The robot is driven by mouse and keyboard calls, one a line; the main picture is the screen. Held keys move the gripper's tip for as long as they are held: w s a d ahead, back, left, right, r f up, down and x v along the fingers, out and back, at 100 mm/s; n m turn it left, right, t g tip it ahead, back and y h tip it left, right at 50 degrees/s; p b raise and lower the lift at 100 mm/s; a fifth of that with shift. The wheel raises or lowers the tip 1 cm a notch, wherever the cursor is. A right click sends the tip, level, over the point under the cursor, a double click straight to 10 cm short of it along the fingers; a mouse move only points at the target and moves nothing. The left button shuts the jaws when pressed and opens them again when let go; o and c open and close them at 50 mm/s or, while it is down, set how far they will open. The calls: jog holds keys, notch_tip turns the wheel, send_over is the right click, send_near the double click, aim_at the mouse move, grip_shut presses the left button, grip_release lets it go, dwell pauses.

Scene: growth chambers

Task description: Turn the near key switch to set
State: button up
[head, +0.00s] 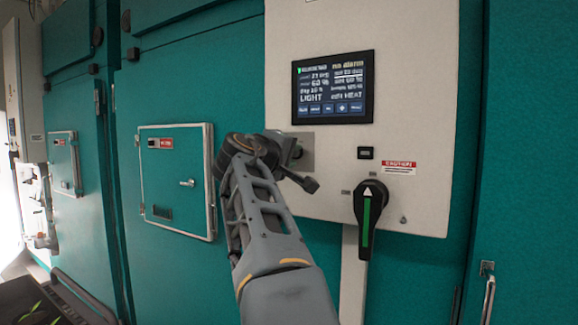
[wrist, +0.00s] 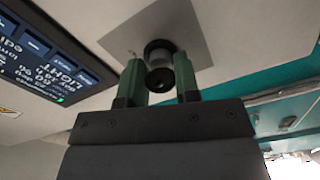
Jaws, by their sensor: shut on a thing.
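The near key switch (wrist: 159,62) is a dark round knob on a square grey plate (wrist: 185,28) in the wrist view. In the head view the plate (head: 304,158) shows below the display, partly hidden by my arm. My gripper (wrist: 160,78) is at the switch, its two green fingers on either side of it and shut on it. In the head view my gripper (head: 292,152) is mostly hidden behind my wrist. I cannot read any position marks around the switch.
A display (head: 332,88) sits just above the switch on the pale panel (head: 420,60). A black rotary handle with a green stripe (head: 369,215) sticks out at lower right. A small hatch (head: 176,178) is on the teal door to the left.

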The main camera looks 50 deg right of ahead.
jog(key=shift+f+m+b, duration=0.1)
jog(key=shift+m+b, duration=0.5)
jog(key=shift+m, duration=0.4)
jog(key=o, duration=0.9)
jog(key=b+v, duration=0.3)
jog(key=v, duration=1)
jog(key=shift+a, duration=0.4)
